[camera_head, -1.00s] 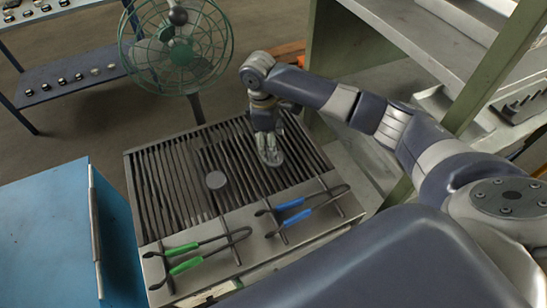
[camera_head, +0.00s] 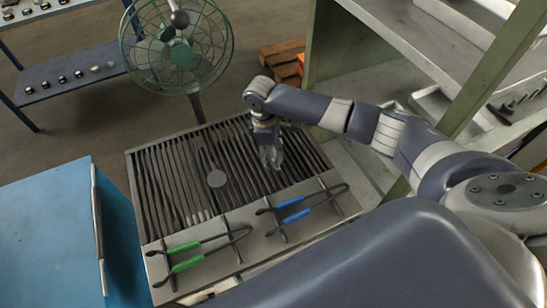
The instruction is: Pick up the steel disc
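The steel disc (camera_head: 216,179) is a small round grey piece lying flat on the dark slatted grate (camera_head: 165,190). My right gripper (camera_head: 271,163) hangs over the grate to the right of the disc and a little farther back, pointing down. It is apart from the disc, and nothing shows between its fingers. The fingers are small and close together in the picture, so their opening is unclear. My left gripper is out of view.
Green-handled tongs (camera_head: 190,254) and blue-handled tongs (camera_head: 300,210) rest on racks at the grate's front. A green fan (camera_head: 178,50) stands behind. A blue cabinet (camera_head: 50,235) is at left, a shelf unit (camera_head: 400,70) at right.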

